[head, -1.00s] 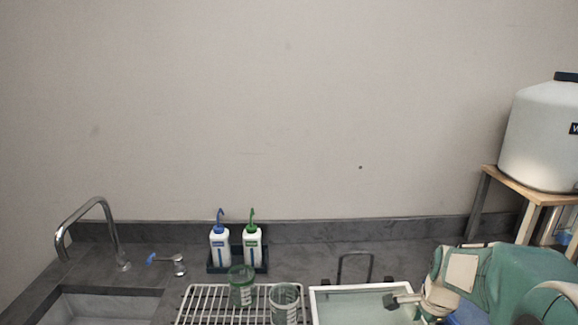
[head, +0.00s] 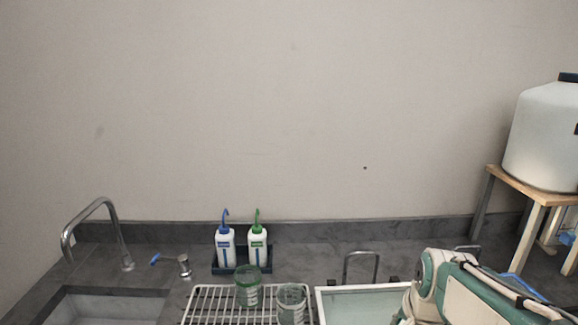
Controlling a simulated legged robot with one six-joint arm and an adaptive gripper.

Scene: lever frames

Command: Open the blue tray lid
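No lid that I can name for sure as the blue tray lid shows. A thin blue edge (head: 522,287) shows behind my arm at the lower right; most of what it belongs to is hidden. A white-rimmed tray or box (head: 350,289) with a pale teal inside stands at the bottom, right of centre, partly covered by my arm and cut off by the frame. My white and green arm reaches in from the lower right. My gripper's fingers are not visible, so I cannot tell whether they touch anything.
A wire rack (head: 212,303) holds a green-tinted beaker (head: 248,290) and a clear beaker (head: 291,303). Two wash bottles (head: 241,248) stand in a dark holder behind. A sink and tap (head: 124,250) are at left. A wooden stand (head: 530,193) bears a white tank (head: 545,140).

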